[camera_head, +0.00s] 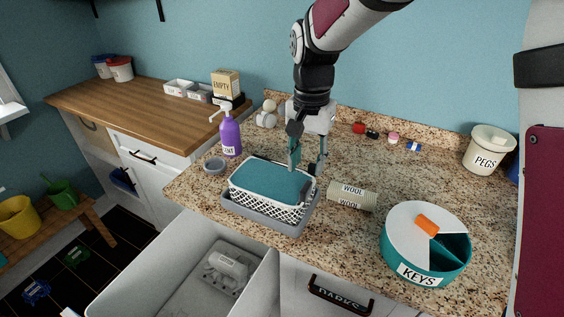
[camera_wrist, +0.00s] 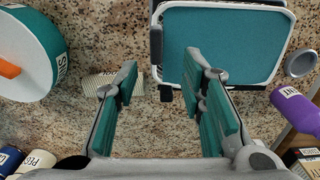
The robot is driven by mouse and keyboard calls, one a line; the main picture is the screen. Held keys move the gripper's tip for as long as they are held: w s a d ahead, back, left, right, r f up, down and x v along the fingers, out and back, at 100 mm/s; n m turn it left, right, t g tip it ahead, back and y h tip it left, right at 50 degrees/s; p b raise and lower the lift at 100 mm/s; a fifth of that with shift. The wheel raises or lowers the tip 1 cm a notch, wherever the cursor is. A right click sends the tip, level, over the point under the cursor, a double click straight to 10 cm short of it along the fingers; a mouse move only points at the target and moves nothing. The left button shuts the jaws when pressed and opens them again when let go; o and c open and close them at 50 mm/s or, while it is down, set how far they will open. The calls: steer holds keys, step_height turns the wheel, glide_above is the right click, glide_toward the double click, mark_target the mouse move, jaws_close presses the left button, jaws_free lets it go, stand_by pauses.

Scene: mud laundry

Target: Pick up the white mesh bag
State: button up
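A white, crumpled, mesh-like item (camera_head: 228,268), which looks like the white mesh bag, lies inside the open drawer (camera_head: 262,295) at the bottom of the head view. The wrist view does not show it. My gripper (camera_head: 307,170) is open and empty, pointing down above the granite counter. It is beside the right rear corner of a white lattice basket with a teal top (camera_head: 272,180). In the wrist view, my gripper's two teal-padded fingers (camera_wrist: 165,72) are spread apart, with the basket (camera_wrist: 222,45) beyond the right finger.
The basket stands on a grey tray (camera_head: 265,225). A WOOL roll (camera_head: 351,196) and a round teal KEYS box (camera_head: 425,245) lie to its right. A purple bottle (camera_head: 230,137) and small grey dish (camera_head: 214,166) are left. A PEGS jar (camera_head: 489,150) stands at back right.

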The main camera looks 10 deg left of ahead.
mark_target(308, 183)
steer(key=f, duration=0.7)
steer(key=shift+w+d+f, duration=0.15)
steer(key=shift+d, duration=0.2)
jaws_close()
